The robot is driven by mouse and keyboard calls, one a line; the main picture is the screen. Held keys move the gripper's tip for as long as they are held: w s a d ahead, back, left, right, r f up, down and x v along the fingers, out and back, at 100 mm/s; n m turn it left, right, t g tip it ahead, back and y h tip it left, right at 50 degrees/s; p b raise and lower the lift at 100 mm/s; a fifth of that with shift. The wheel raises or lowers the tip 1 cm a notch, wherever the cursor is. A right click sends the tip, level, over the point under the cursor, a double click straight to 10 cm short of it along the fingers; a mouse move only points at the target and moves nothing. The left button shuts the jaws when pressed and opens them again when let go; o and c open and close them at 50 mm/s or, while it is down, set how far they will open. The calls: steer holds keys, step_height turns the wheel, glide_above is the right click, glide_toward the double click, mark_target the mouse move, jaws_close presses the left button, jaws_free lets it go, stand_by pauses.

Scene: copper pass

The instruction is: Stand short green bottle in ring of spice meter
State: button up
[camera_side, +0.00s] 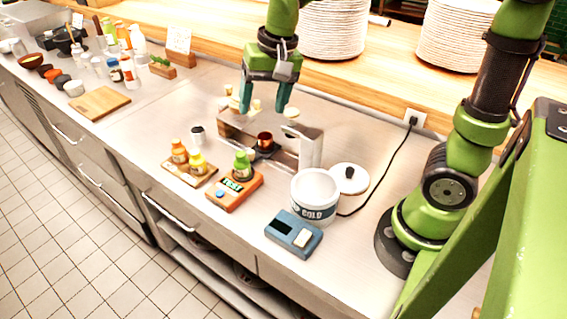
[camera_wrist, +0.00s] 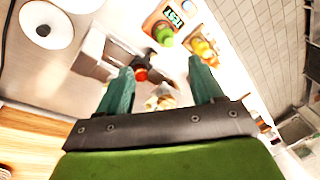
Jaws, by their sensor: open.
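The short green bottle (camera_side: 242,163) stands upright on the back part of the orange spice meter (camera_side: 222,200), whose display is lit green. They also show in the wrist view as the green bottle (camera_wrist: 164,36) and the spice meter (camera_wrist: 153,20). The meter's ring cannot be made out under the bottle. My gripper (camera_side: 263,108) is open, fingers pointing down, above and behind the meter, apart from the bottle. In the wrist view my gripper (camera_wrist: 161,88) has nothing held between its fingers.
An orange-capped bottle (camera_side: 178,150) and a yellow bottle (camera_side: 197,163) stand on a wooden tray (camera_side: 206,181) left of the meter. A metal stand (camera_side: 308,148) with a dark red cup (camera_side: 265,140) is behind it. A white COLD tub (camera_side: 314,192) and blue device (camera_side: 291,236) are right.

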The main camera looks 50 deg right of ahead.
steer(key=s+r+n+t, duration=0.1)
steer(key=s+t, duration=0.1)
steer(key=s, duration=0.3)
steer(key=s+d+r+n+t+y, duration=0.1)
steer(key=s+n+t, duration=0.1)
steer(key=s, duration=0.4)
steer(key=shift+s+d+t, duration=0.2)
steer(key=shift+s+t, duration=0.1)
